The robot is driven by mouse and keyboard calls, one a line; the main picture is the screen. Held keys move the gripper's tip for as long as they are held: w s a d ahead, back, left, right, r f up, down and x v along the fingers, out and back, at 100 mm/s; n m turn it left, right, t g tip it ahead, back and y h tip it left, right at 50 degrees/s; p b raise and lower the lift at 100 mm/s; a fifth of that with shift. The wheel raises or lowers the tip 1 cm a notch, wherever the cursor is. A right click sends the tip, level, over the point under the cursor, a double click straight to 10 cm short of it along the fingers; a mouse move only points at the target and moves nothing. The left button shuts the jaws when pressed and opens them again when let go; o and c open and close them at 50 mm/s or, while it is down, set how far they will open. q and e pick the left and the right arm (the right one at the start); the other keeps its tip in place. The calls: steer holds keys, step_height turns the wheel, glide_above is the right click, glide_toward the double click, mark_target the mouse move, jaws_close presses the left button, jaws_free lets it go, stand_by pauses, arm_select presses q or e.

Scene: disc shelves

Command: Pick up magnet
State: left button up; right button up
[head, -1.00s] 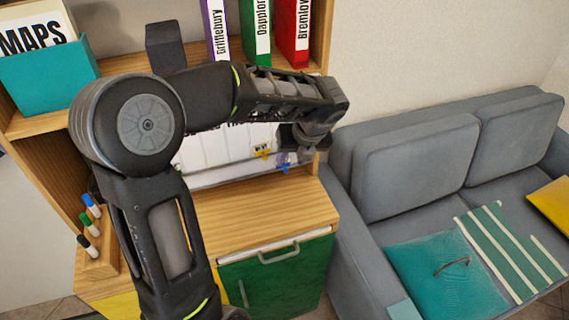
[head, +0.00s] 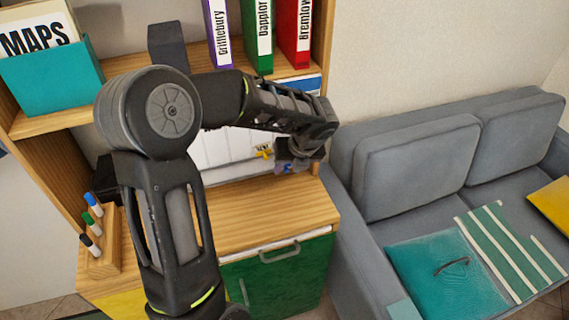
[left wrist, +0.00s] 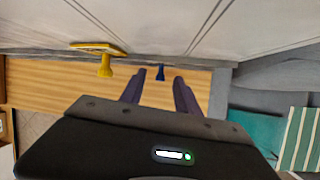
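A small blue magnet (left wrist: 160,73) sticks out from the whiteboard's lower part in the left wrist view. In the head view it shows as a blue bit (head: 287,168) partly hidden by my gripper. A yellow magnet (left wrist: 105,66) is to its left, with a small card (head: 262,148) at it. My left gripper (left wrist: 160,80) is open and empty. Its fingers point toward the board, and the blue magnet appears between their tips. I cannot tell how far the tips are from it. My right gripper is not in view.
The whiteboard (head: 222,145) stands at the back of the wooden desk (head: 265,215). A marker holder (head: 103,258) is at left. Binders (head: 257,35), a dark box (head: 168,45) and a teal box (head: 50,80) are on the shelf above. A grey sofa (head: 415,165) is at right.

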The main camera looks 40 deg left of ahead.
arm_select(q)
steer(key=shift+c, duration=0.4)
jaws_close()
stand_by(0.4)
